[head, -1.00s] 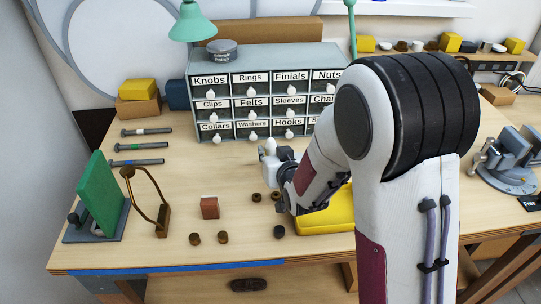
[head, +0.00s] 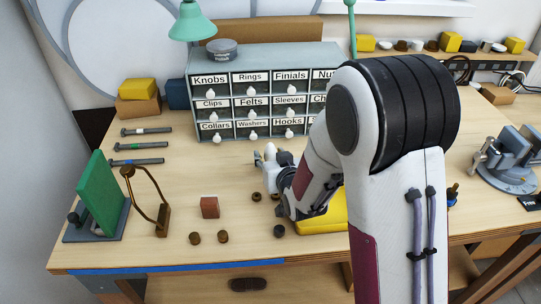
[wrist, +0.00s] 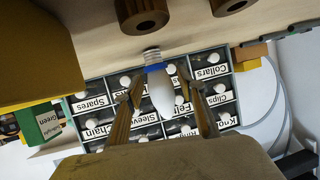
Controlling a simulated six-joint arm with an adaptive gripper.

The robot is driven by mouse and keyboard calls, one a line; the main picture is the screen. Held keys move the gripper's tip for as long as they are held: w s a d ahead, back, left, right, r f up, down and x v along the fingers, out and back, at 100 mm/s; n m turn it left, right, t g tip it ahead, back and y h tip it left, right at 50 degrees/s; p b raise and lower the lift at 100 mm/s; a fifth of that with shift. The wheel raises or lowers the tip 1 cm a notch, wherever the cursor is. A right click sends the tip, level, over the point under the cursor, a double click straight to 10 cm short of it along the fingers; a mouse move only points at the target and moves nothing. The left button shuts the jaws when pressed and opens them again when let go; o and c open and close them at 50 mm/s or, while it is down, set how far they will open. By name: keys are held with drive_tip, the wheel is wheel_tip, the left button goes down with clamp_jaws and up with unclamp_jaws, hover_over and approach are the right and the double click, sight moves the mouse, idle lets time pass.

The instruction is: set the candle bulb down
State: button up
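The candle bulb (wrist: 160,92) is white with a blue collar and a metal screw base. In the wrist view its base points toward the tabletop, and whether it touches the wood is hard to tell. In the head view the bulb (head: 270,150) looks upright in front of the drawer cabinet. My gripper (wrist: 161,82) has one finger on each side of the bulb, with a narrow gap showing at both sides, so it looks open around it. My gripper also shows in the head view (head: 271,158), low over the table.
The labelled drawer cabinet (head: 265,95) stands behind the bulb. Brown rings (head: 256,197), a red-brown block (head: 209,207) and a yellow object (head: 322,222) lie nearby. A green panel (head: 100,195) stands at left, a vise (head: 510,160) at right.

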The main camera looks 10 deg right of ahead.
sight(273, 157)
drive_tip(key=shift+r, duration=0.2)
drive_tip(key=shift+s+r, duration=0.1)
drive_tip(key=shift+s, duration=0.15)
drive_tip(key=shift+v, duration=3.45)
drive_tip(key=shift+d, duration=0.1)
drive_tip(key=shift+s+r, duration=0.1)
drive_tip(key=shift+s+d+r+g, duration=0.25)
drive_tip(key=shift+d+r+g, duration=0.05)
drive_tip(key=shift+d+r, duration=0.15)
drive_tip(key=s+d+r+g, duration=0.2)
drive_tip(key=s+r, duration=0.1)
drive_tip(key=s, duration=0.7)
drive_tip(key=s+d+r+m+g+h, duration=0.1)
drive_tip(key=s+d+r+g, duration=0.1)
drive_tip(key=s, duration=0.8)
drive_tip(key=s+d+r+g+h, duration=0.1)
drive_tip(key=s+d+r+g, duration=0.2)
drive_tip(key=s, duration=0.7)
drive_tip(key=shift+s+d+r, duration=0.2)
drive_tip(key=shift+d+r, duration=0.2)
drive_tip(key=shift+d, duration=0.2)
